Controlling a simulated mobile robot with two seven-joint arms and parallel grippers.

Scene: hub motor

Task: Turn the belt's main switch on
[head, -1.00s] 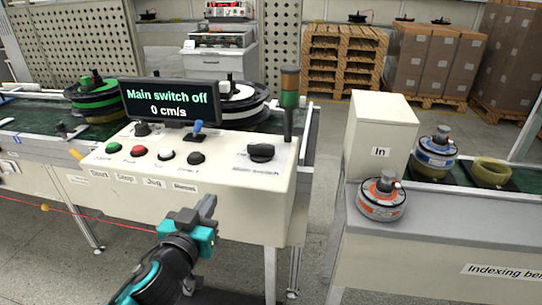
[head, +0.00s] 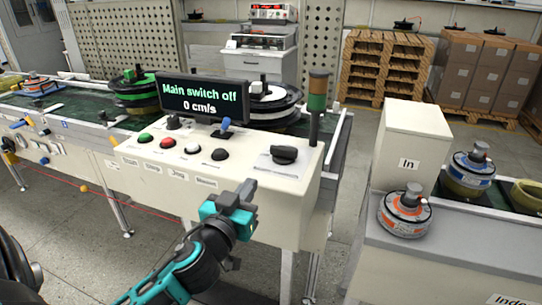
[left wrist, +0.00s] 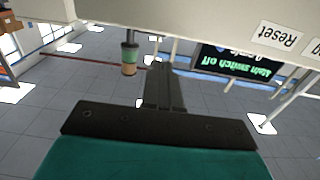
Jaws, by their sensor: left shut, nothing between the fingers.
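The main switch (head: 284,154) is a black rotary knob at the right end of the white control panel (head: 250,180). The display (head: 203,98) above the panel reads "Main switch off" and "0 cm/s". My left gripper (head: 247,188) is shut and empty, in front of the panel's front face, below and to the left of the knob and apart from it. In the left wrist view the shut fingers (left wrist: 160,85) show with the panel's edge, a "Reset" label (left wrist: 278,37) and the display upside down. My right gripper is not in view.
The "In" box (head: 408,145) and an orange-labelled motor (head: 404,210) are at the right.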

